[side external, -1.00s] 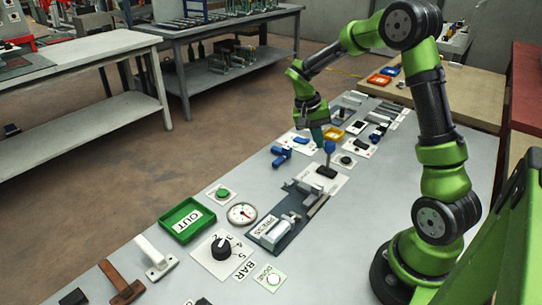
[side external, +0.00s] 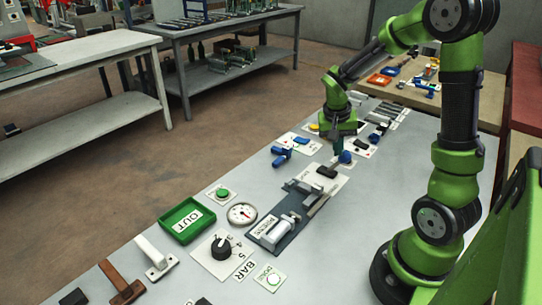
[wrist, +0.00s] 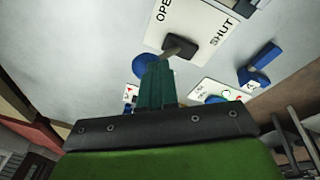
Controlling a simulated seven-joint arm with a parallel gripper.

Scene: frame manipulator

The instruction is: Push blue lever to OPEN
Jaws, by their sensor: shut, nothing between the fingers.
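The blue lever has a round blue knob (side external: 345,157) on a stalk from a black base (side external: 327,171), fixed to a white plate. In the wrist view the knob (wrist: 150,66) leans down-left from the base (wrist: 180,47). The plate's OPEN label (wrist: 164,10) is on the left and its SHUT label (wrist: 222,32) on the right. My gripper (side external: 338,153) is low beside the knob. Its teal fingers (wrist: 155,75) are shut, with nothing held, and their tips overlap the knob in the wrist view. I cannot tell whether they touch it.
A blue-handled fitting (side external: 282,155) stands left of the lever plate. A grey clamp-like press (side external: 280,229), a gauge (side external: 242,213) and a green OUT tray (side external: 187,221) lie nearer the camera. Small parts and panels (side external: 377,127) crowd the far end. The bench's right side is clear.

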